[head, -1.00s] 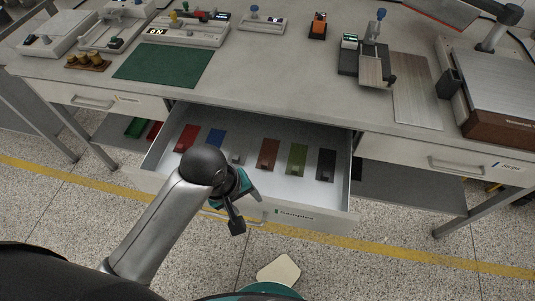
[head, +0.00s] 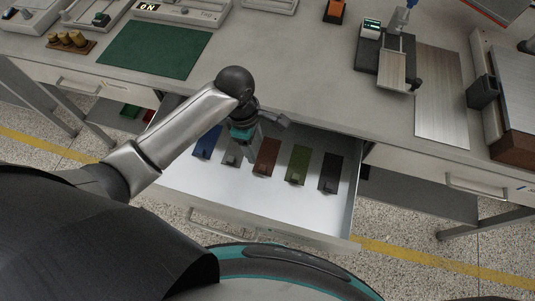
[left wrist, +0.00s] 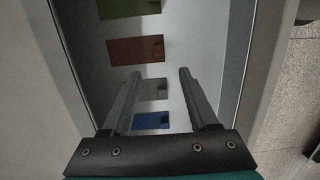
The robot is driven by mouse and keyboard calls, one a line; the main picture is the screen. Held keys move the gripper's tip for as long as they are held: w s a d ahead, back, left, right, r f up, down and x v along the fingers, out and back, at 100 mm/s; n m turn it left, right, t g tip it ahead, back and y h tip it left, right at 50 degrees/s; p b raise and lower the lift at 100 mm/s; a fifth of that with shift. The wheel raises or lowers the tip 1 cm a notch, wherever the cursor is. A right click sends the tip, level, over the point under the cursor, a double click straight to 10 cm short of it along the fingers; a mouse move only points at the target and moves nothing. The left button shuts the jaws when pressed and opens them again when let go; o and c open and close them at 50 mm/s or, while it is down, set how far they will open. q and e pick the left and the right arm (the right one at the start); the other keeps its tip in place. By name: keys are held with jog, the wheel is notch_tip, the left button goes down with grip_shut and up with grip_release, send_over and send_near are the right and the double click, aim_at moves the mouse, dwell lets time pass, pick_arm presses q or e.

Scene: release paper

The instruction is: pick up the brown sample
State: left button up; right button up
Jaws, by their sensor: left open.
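The brown sample (head: 266,158) is a flat reddish-brown piece with a small tab, lying in the open drawer between the grey sample (head: 232,152) and the green sample (head: 298,165). My left gripper (head: 254,153) is over the drawer, close to the brown and grey samples, open and empty. In the left wrist view, the brown sample (left wrist: 135,50) lies ahead of the open fingertips (left wrist: 160,74). The grey sample (left wrist: 150,89) shows between the fingers there, with the blue sample (left wrist: 152,121) nearer the palm. My right gripper is out of view.
A black sample (head: 330,173) lies at the right of the row. The drawer's front wall (head: 270,232) and side walls surround the samples. The drawer floor in front of them is clear. The bench top (head: 300,75) overhangs behind, with a green mat (head: 155,49).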

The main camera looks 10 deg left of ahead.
pick_arm(q)
jog(key=b, duration=0.2)
send_over(262, 168)
jog(key=f, duration=0.3)
jog(key=a+f, duration=0.1)
jog(key=f, duration=0.1)
jog(key=shift+s+f, duration=0.1)
jog(key=shift+f, duration=0.25)
jog(key=shift+d+f, duration=0.15)
jog(key=shift+f, duration=0.6)
jog(key=shift+w+d+f+b, duration=0.15)
jog(key=shift+f+b, duration=0.6)
jog(key=shift+f, duration=0.45)
jog(key=shift+w+d+f+b, duration=0.15)
jog(key=shift+f+b, duration=0.55)
jog(key=shift+f, duration=0.45)
jog(key=shift+s, duration=0.1)
grip_shut()
